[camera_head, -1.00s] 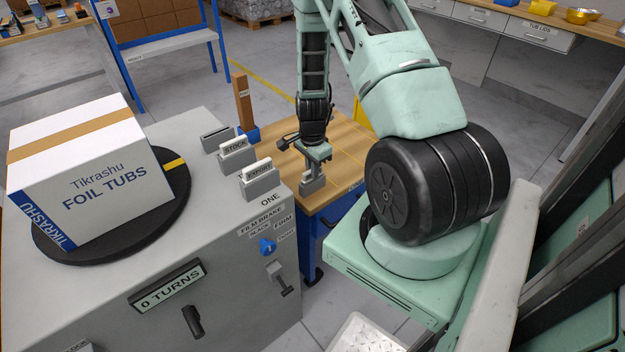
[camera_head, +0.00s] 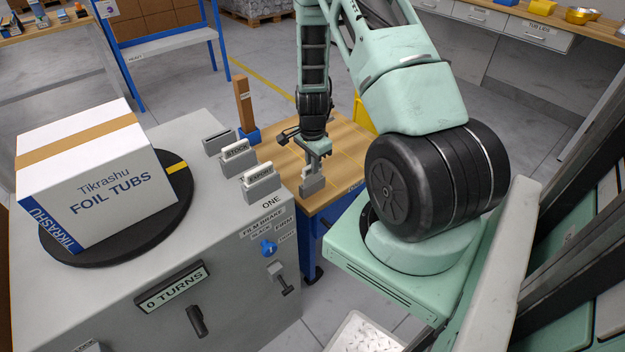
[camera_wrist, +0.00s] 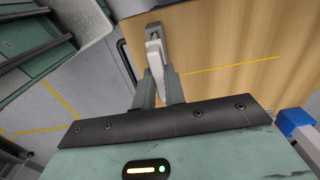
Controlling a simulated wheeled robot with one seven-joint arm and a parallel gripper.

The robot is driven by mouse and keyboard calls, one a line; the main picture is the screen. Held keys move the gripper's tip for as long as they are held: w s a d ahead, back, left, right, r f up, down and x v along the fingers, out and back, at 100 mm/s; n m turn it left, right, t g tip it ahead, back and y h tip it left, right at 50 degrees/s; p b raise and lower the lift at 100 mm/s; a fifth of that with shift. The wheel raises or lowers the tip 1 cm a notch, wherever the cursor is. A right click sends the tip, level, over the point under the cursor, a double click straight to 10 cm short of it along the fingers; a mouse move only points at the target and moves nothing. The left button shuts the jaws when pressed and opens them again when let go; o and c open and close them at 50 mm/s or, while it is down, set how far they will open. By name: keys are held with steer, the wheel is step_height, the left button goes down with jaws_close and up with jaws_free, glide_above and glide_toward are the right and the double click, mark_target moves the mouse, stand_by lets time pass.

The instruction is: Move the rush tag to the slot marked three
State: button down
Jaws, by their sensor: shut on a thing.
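My gripper (camera_head: 314,172) is at the wooden side table, right of the grey machine. In the wrist view its fingers are closed on a thin pale tag (camera_wrist: 154,55), seen nearly edge-on, so its wording cannot be read. A small grey block (camera_head: 312,187) shows below the fingers; whether the tag touches it is unclear. On the machine top stand three grey slot holders: the front one holds the EXPORT tag (camera_head: 259,172) beside a ONE mark, the middle one holds the STOCK tag (camera_head: 237,149). The back holder (camera_head: 219,143) looks empty. No mark reading three is legible.
A Foil Tubs box (camera_head: 95,185) sits on the black turntable (camera_head: 180,205), left of the holders. A brown upright post in a blue base (camera_head: 247,133) stands at the table's left corner. Bare wooden tabletop (camera_head: 345,150) lies around my gripper.

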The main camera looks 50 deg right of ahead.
steer(key=shift+r+p, duration=1.1)
steer(key=shift+r, duration=0.5)
